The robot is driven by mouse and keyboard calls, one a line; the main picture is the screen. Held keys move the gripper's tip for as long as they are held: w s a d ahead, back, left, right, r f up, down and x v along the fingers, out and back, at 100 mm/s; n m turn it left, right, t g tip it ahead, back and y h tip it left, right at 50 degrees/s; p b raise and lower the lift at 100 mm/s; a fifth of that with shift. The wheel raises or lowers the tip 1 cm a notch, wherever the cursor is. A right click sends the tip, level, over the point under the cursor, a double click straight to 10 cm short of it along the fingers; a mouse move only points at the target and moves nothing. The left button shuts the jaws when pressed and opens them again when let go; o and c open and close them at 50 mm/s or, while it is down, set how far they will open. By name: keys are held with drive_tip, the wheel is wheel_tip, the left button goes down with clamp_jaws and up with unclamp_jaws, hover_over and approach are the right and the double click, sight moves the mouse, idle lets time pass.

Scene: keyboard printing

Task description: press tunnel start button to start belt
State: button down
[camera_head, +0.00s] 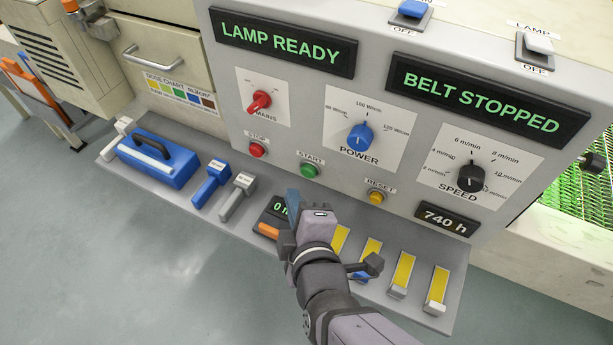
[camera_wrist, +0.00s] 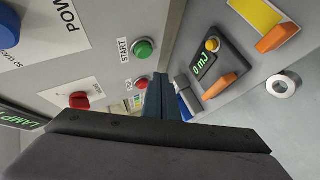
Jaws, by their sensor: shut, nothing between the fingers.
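The green START button (camera_head: 310,170) is on the grey front panel, between the red STOP button (camera_head: 258,150) and the yellow RESET button (camera_head: 376,197). It also shows in the wrist view (camera_wrist: 143,48), left of and above my fingers. My gripper (camera_head: 293,199) is in front of the panel, below and left of the START button and apart from it. Its blue fingers are together and empty; they show in the wrist view (camera_wrist: 158,95). One display reads BELT STOPPED (camera_head: 482,98) and another reads LAMP READY (camera_head: 283,42).
A shelf (camera_head: 150,198) below the panel holds a blue case (camera_head: 158,158), blue and grey handled tools, a meter reading 0 mJ (camera_wrist: 210,68) and several yellow strips (camera_head: 404,272). The POWER (camera_head: 360,138) and SPEED (camera_head: 472,177) knobs are above the buttons. The START button's front looks clear.

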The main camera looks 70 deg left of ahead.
drive_tip(key=shift+w+a, duration=0.9)
drive_tip(key=shift+w+a+b, duration=0.3)
drive_tip(key=shift+w+a, duration=0.3)
drive_tip(key=shift+w, duration=0.05)
idle(2.6)
idle(0.4)
drive_tip(key=shift+s+d+p, duration=0.5)
drive_tip(key=shift+s+d, duration=0.1)
drive_tip(key=shift+s+d, duration=0.1)
drive_tip(key=shift+s+d+p, duration=1.2)
drive_tip(key=shift+s+d, duration=0.5)
